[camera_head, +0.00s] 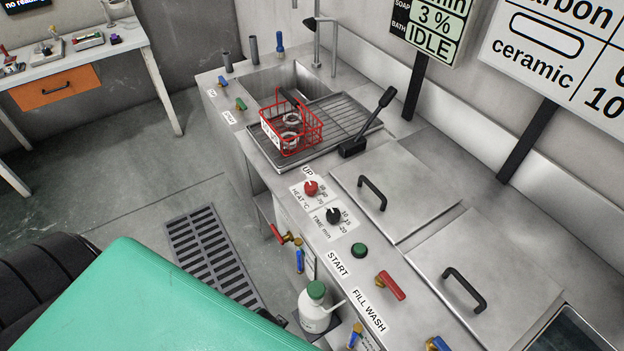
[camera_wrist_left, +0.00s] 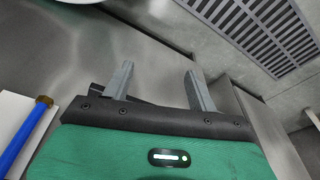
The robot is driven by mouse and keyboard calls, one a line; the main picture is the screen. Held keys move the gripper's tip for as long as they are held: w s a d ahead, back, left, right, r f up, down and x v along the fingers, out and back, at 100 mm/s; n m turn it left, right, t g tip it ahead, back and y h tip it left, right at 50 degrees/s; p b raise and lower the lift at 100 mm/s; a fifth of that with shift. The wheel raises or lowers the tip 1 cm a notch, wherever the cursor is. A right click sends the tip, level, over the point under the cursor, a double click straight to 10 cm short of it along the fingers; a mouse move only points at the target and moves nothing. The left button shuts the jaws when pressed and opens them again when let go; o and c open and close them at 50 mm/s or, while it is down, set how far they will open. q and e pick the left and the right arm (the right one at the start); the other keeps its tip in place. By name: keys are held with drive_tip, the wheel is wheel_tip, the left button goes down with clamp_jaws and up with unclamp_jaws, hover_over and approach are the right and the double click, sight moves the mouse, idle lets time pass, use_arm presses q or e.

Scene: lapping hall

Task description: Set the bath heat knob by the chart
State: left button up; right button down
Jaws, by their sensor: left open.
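The red bath heat knob (camera_head: 311,188) is on the sloped front panel of the steel bench, beside a scale marked HEAT °C; its exact setting is too small to read. The chart (camera_head: 560,60) hangs at the upper right, cut off by the frame; "carbon", "ceramic" and part of a number starting with 10 show. My left gripper (camera_wrist_left: 157,82) is open and empty in the left wrist view, with two grey fingers apart. The knob is not in that view. In the head view its fingers do not show. My right gripper is not in view.
A black TIME knob (camera_head: 333,215) and green START button (camera_head: 359,250) sit near the heat knob. A red-handled valve (camera_head: 390,286) and a white bottle (camera_head: 314,312) are close by. A red wire basket (camera_head: 291,132) stands on the drainer. A display (camera_head: 435,25) reads IDLE.

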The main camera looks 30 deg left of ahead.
use_arm(q)
drive_tip(key=w+d+r+t+p, duration=0.1)
drive_tip(key=w+r+p, duration=0.15)
drive_tip(key=r, duration=1.25)
drive_tip(key=w+r+p, duration=0.2)
drive_tip(key=r+p, duration=0.1)
drive_tip(key=r, duration=1.3)
drive_tip(key=w+n, duration=0.1)
drive_tip(key=w, duration=0.5)
drive_tip(key=w+n+g, duration=0.1)
drive_tip(key=w+n, duration=0.1)
drive_tip(key=w, duration=0.3)
drive_tip(key=w+f+n, duration=0.1)
drive_tip(key=w, duration=0.5)
drive_tip(key=shift+w+a+n+g+h, duration=0.2)
drive_tip(key=shift+w+n+g+h, duration=0.1)
drive_tip(key=shift+n+g, duration=0.1)
drive_tip(key=w+a+r+n, duration=0.3)
drive_tip(key=w+a, duration=0.1)
drive_tip(key=w, duration=0.4)
wheel_tip(320, 180, up, 4)
drive_tip(key=n+g, duration=0.1)
drive_tip(key=n, duration=0.2)
hover_over(311, 186)
drive_tip(key=shift+y, duration=0.4)
wheel_tip(311, 186, down, 12)
drive_tip(key=p, duration=0.2)
drive_tip(key=shift+p, duration=0.35)
drive_tip(key=shift+f, duration=0.45)
